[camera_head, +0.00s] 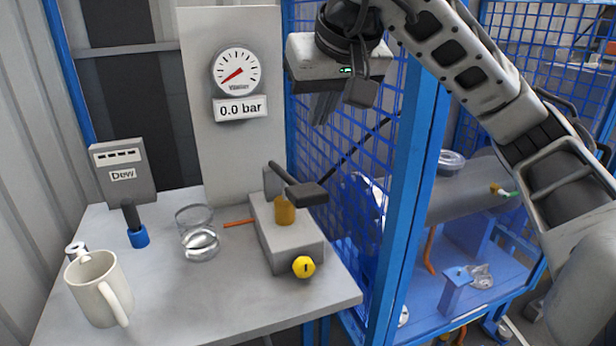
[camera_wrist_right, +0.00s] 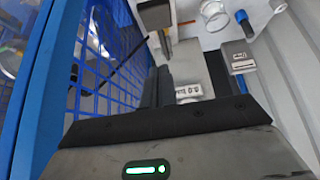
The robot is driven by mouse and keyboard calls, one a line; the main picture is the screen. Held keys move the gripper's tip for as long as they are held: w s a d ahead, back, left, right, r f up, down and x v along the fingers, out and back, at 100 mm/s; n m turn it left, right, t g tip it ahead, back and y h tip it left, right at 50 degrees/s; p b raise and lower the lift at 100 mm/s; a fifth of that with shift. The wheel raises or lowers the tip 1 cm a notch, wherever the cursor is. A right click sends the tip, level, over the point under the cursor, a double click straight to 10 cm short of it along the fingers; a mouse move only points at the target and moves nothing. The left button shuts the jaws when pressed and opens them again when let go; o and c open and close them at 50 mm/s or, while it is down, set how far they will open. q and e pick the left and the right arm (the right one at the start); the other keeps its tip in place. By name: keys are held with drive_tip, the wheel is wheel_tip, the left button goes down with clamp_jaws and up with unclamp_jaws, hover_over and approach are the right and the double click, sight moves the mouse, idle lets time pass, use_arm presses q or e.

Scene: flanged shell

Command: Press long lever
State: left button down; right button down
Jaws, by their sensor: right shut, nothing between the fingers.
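The long lever (camera_head: 300,190) is a dark bar with a wide, flat end. It sits on top of a grey block (camera_head: 290,245) with a brass cylinder (camera_head: 285,210) under it, on the table in the head view. My right gripper (camera_head: 322,108) is shut and empty. It hangs above the lever and slightly to its right, clearly apart from it, with the fingers pointing down. In the right wrist view the fingers (camera_wrist_right: 157,86) show dark in the middle, partly hidden by the gripper body. My left gripper is out of view.
A gauge (camera_head: 237,72) on a grey panel reads 0.0 bar. A blue post (camera_head: 408,190) and mesh fence stand right of the table. A mug (camera_head: 98,288), a glass jar (camera_head: 198,235), a Dew meter (camera_head: 123,172) and a yellow knob (camera_head: 304,267) are on the table side.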

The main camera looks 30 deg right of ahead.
drive_tip(key=b, duration=0.1)
hover_over(303, 187)
drive_tip(key=s, duration=0.2)
wheel_tip(303, 187, down, 8)
drive_tip(key=shift+w+a+f, duration=0.1)
drive_tip(key=shift+w+a, duration=0.05)
wheel_tip(303, 187, down, 3)
drive_tip(key=shift+r, duration=0.2)
drive_tip(key=shift+s+f, duration=0.25)
drive_tip(key=shift+f, duration=0.55)
drive_tip(key=shift+a, duration=0.1)
